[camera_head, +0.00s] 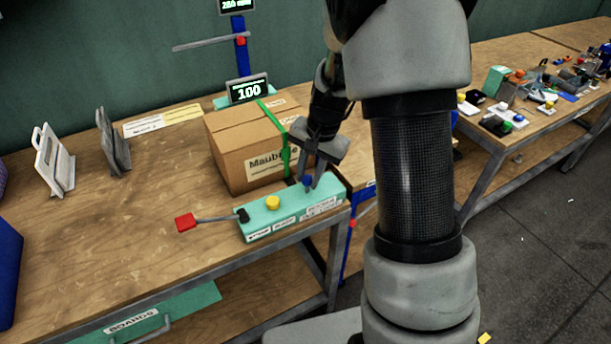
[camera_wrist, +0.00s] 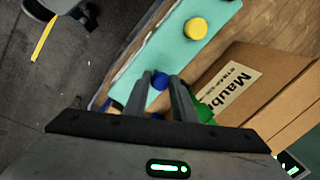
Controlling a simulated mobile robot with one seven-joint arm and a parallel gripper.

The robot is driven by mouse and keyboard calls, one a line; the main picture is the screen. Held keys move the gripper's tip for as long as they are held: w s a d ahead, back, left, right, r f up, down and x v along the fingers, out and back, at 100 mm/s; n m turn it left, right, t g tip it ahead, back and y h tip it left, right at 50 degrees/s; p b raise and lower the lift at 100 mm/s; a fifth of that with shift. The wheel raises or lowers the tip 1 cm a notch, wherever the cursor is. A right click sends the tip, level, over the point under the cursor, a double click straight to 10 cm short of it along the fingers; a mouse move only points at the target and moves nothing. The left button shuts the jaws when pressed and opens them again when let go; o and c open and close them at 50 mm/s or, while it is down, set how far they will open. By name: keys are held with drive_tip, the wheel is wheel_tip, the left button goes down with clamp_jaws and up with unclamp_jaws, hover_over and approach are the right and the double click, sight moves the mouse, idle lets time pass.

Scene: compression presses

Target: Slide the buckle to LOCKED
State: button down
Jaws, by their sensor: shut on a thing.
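A teal press base (camera_head: 255,221) sits at the table's front edge, with a yellow knob (camera_head: 272,202) and a small blue knob (camera_head: 307,181) on top. White labels on its front are too small to read, so I cannot tell which marks LOCKED. My gripper (camera_head: 309,177) points down at the base's right end, shut on the blue knob, which seems to be the buckle's slider. In the wrist view the blue knob (camera_wrist: 160,80) sits between the two fingertips (camera_wrist: 161,77). A green strap (camera_head: 286,160) runs over the cardboard box (camera_head: 228,155) behind the base.
A lever with a red handle (camera_head: 186,222) sticks out left of the base. Grey stands (camera_head: 114,142) are at the back left. The table's front left is clear. Another bench (camera_head: 540,115) with small items is at right.

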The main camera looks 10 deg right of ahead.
sight(324, 186)
drive_tip(key=d, duration=0.2)
drive_tip(key=w+d, duration=0.1)
drive_tip(key=d, duration=0.1)
drive_tip(key=shift+w+d, duration=0.1)
drive_tip(key=shift+d, duration=0.1)
drive_tip(key=c, duration=1.5)
unclamp_jaws()
drive_tip(key=shift+d, duration=0.1)
drive_tip(key=shift+o, duration=0.2)
drive_tip(key=shift+r, duration=0.15)
drive_tip(key=shift+r, duration=0.35)
wheel_tip(324, 186, up, 16)
drive_tip(key=s+d+p, duration=0.2)
drive_tip(key=shift+d, duration=0.2)
drive_tip(key=shift+s, duration=0.1)
